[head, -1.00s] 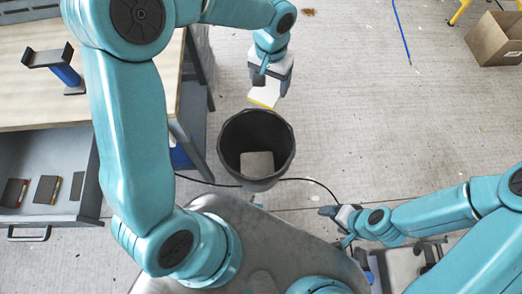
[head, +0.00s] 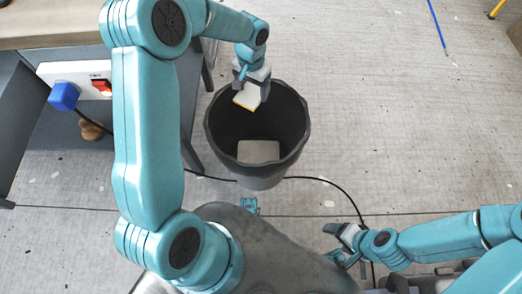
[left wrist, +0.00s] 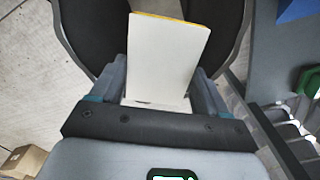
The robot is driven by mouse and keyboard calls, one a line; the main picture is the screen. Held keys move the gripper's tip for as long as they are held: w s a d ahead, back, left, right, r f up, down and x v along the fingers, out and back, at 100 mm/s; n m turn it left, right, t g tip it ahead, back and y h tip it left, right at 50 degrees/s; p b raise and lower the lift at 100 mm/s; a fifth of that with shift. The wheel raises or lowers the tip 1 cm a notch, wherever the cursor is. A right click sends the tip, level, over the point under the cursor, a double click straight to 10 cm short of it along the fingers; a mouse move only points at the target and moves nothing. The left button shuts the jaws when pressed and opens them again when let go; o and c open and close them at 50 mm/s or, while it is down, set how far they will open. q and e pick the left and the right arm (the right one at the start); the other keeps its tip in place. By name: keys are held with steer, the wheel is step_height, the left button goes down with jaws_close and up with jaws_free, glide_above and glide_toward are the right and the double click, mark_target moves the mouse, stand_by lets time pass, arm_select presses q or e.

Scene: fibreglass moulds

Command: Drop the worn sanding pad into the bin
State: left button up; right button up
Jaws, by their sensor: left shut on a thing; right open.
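The worn sanding pad (head: 247,97) is a pale block with a yellow edge. My left gripper (head: 250,88) is shut on it and holds it over the far part of the bin's opening. The pad (left wrist: 167,58) also fills the middle of the left wrist view, between the two fingers. The bin (head: 294,150) is a dark round bucket standing on the floor in front of me. A pale flat piece (head: 258,152) lies inside it. My right gripper (head: 343,236) is open and empty, low at the right, apart from the bin.
A workbench (head: 60,22) stands at the left, with a power outlet, a red switch and a blue plug (head: 64,96) on its side. A blue rod (head: 438,25) lies at the upper right.

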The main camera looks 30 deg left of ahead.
arm_select(q)
step_height(320, 180, down, 2)
steer(key=shift+a+b, duration=0.1)
steer(key=shift+b, duration=0.4)
step_height(320, 180, down, 5)
steer(key=b, duration=0.3)
steer(key=shift+w+r, duration=0.1)
steer(key=shift+r, duration=0.1)
steer(key=o, duration=1)
steer(key=shift+r, duration=0.1)
step_height(320, 180, up, 16)
steer(key=p, duration=0.5)
